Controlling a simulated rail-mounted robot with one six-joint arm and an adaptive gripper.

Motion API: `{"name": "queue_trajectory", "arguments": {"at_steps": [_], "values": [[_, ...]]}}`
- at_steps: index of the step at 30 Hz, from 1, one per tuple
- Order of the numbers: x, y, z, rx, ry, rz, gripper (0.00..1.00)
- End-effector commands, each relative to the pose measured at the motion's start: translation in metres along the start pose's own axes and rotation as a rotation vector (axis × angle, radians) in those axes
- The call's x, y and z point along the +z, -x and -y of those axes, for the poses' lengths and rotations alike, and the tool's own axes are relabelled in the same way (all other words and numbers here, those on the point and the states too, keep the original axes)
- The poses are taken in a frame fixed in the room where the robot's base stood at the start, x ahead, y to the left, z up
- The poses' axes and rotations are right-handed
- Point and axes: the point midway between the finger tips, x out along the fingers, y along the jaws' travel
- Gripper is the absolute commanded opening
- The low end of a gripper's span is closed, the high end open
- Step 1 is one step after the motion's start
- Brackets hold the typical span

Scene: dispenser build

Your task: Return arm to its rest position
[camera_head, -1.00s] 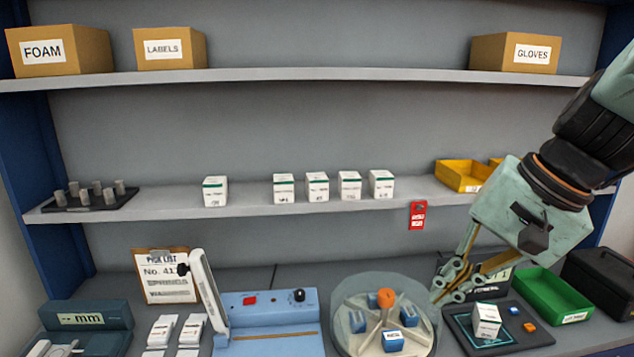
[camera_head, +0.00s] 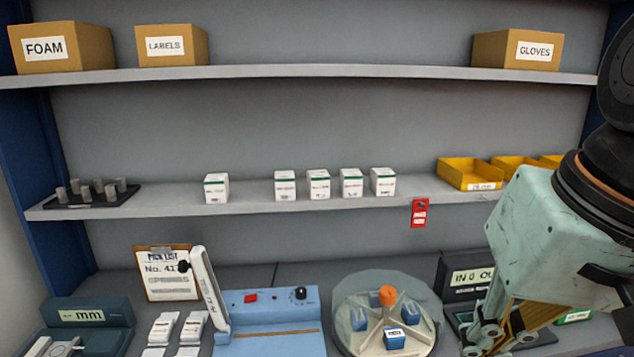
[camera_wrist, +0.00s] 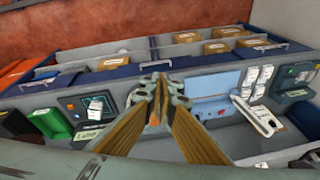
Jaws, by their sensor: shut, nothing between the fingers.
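My gripper (camera_head: 486,345) is at the right of the head view, low in front of the bench, and its pale green body covers part of the right side. In the wrist view my gripper (camera_wrist: 160,88) points toward the bench with its fingers together and nothing between them. The round dispenser (camera_head: 388,318), with an orange knob and blue blocks in its compartments, stands just left of the gripper. The fingers hide much of it in the wrist view. The small white box on the dark pad shows in the wrist view (camera_wrist: 98,108), but my gripper hides it in the head view.
White boxes (camera_head: 318,184) stand on the middle shelf, with yellow bins (camera_head: 470,174) at its right. A blue machine (camera_head: 268,325) and a clipboard (camera_head: 166,273) are on the bench. A red tag (camera_head: 419,213) hangs from the shelf. A green bin (camera_wrist: 52,123) is at the bench's end.

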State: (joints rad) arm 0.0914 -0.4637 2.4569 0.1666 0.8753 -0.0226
Motion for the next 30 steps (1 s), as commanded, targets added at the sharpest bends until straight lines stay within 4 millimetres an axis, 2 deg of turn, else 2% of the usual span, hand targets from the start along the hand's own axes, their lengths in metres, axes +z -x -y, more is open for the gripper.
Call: {"name": "queue_trajectory", "arguments": {"at_steps": [6, 12, 30], "values": [[0.024, 0.01, -0.009, 0.049, 0.095, -0.03, 0.0], [0.038, 0.016, -0.018, 0.083, 0.153, -0.053, 0.0], [0.043, 0.019, -0.022, 0.098, 0.177, -0.061, 0.0]]}}
